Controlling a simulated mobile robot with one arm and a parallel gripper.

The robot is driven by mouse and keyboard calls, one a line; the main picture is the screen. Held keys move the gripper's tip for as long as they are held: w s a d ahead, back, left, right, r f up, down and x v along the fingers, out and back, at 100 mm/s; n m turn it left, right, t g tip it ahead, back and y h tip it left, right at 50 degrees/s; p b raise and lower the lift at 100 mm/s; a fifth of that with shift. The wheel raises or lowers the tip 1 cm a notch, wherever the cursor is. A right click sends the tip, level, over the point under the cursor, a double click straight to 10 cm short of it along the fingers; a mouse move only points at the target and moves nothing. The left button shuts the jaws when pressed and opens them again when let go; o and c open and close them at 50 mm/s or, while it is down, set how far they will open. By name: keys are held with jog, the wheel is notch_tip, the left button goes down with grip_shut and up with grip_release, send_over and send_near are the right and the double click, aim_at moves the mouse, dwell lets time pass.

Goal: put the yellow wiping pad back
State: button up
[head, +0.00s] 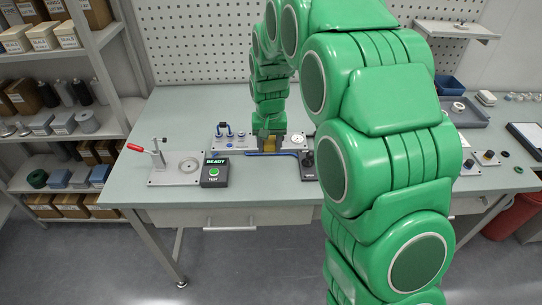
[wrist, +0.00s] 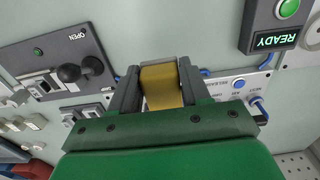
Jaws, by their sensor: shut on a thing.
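The yellow wiping pad (wrist: 162,90) sits between the two dark fingers of my gripper (wrist: 160,78) in the wrist view. The fingers are shut on its sides. In the head view my gripper (head: 271,140) points down over the fixture plate at the middle of the bench, and a bit of yellow shows between the fingers. The pad's lower end is hidden in the wrist view, and I cannot tell whether it touches anything below. I cannot make out a holder for the pad.
The READY test box (head: 214,173) stands left of my gripper, beside a red-handled clamp fixture (head: 175,167). A gauge (head: 297,139) and a dark box with black knobs (head: 308,164) stand to the right. Blue tubes run nearby. The bench's left rear is clear.

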jog(key=shift+w+d, duration=0.1)
jog(key=w+d+r, duration=0.3)
jog(key=w+d, duration=0.1)
jog(key=d, duration=0.3)
jog(key=w+d+r, duration=0.2)
jog(key=w+d, duration=0.2)
jog(key=d, duration=0.4)
send_over(307, 126)
jog(key=s, duration=0.1)
notch_tip(307, 126, down, 8)
jog(key=shift+s+f, duration=0.1)
jog(key=shift+f, duration=0.05)
jog(key=shift+w+f, duration=0.6)
jog(key=shift+f, duration=0.1)
jog(key=shift+w+f, duration=0.15)
jog(key=shift+f, duration=1.45)
jog(key=shift+f, duration=0.1)
jog(key=o, duration=1.1)
